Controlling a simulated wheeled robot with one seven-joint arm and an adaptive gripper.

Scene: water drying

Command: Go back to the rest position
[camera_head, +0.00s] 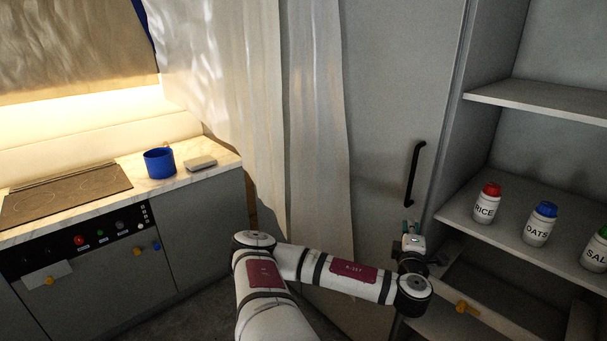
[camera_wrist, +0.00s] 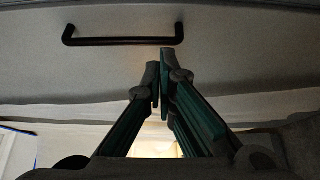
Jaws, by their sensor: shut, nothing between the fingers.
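My gripper (camera_head: 409,228) is at the end of my arm, in front of the grey cabinet door and left of the open shelves. In the wrist view my gripper (camera_wrist: 161,72) is shut, with its green-sided fingers together and nothing between them. The black door handle (camera_head: 414,173) is above the gripper in the head view. The handle also shows in the wrist view (camera_wrist: 122,41), beyond the fingertips and apart from them.
Shelves (camera_head: 540,98) on the right hold a RICE jar (camera_head: 486,204), an OATS jar (camera_head: 540,224) and a third jar (camera_head: 596,250). A counter (camera_head: 130,167) on the left carries a blue pot (camera_head: 159,163) and a cooktop (camera_head: 65,192). A white curtain (camera_head: 315,120) hangs between.

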